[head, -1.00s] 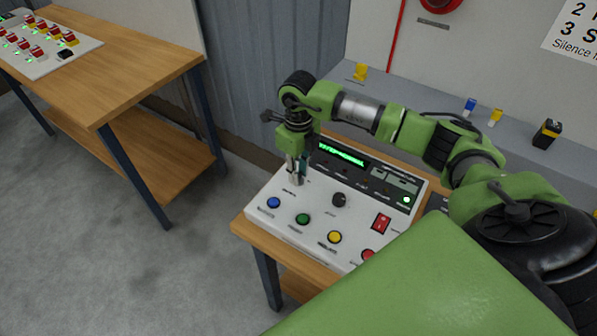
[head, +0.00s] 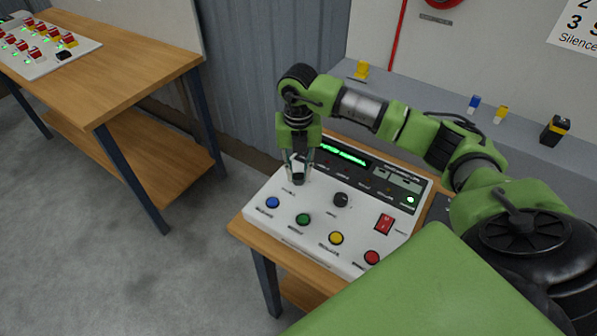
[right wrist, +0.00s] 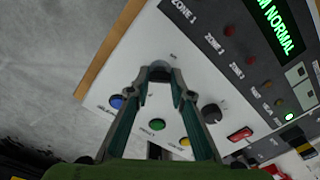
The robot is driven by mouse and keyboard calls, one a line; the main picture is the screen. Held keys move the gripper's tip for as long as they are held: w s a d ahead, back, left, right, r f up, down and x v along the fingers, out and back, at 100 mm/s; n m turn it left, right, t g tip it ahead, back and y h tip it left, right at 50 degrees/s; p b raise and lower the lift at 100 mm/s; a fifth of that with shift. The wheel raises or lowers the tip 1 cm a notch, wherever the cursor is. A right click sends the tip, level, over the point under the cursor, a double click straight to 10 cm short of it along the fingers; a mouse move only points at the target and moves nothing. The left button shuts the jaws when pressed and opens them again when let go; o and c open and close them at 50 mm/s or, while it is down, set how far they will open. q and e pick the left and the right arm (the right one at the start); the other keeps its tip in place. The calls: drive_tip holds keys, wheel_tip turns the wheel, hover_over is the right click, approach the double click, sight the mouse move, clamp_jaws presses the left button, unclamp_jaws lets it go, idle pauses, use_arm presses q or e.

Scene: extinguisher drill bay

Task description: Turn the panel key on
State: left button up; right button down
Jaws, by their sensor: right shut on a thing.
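The alarm panel (head: 325,218) is a white sloped box on a small wooden table, with a lit green display. The panel key (head: 298,179) is a small dark piece at its upper left, largely hidden between the fingertips. My right gripper (head: 299,173) points down at it and is shut on it. In the right wrist view the fingertips close on either side of the dark key (right wrist: 160,73). The key's exact angle and label cannot be read. My left gripper is not in view.
Beside the key are a black knob (head: 341,200), a red switch (head: 384,223), and blue (head: 272,203), green (head: 303,219), yellow (head: 336,238) and red (head: 372,257) buttons. A wooden bench (head: 130,75) stands at left. A grey shelf (head: 400,98) runs behind the panel.

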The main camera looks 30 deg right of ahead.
sight(299, 173)
drive_tip(key=shift+m, duration=0.6)
drive_tip(key=shift+w+r, duration=0.1)
drive_tip(key=c, duration=1.8)
unclamp_jaws()
wheel_tip(299, 173, up, 12)
drive_tip(key=shift+f, duration=0.1)
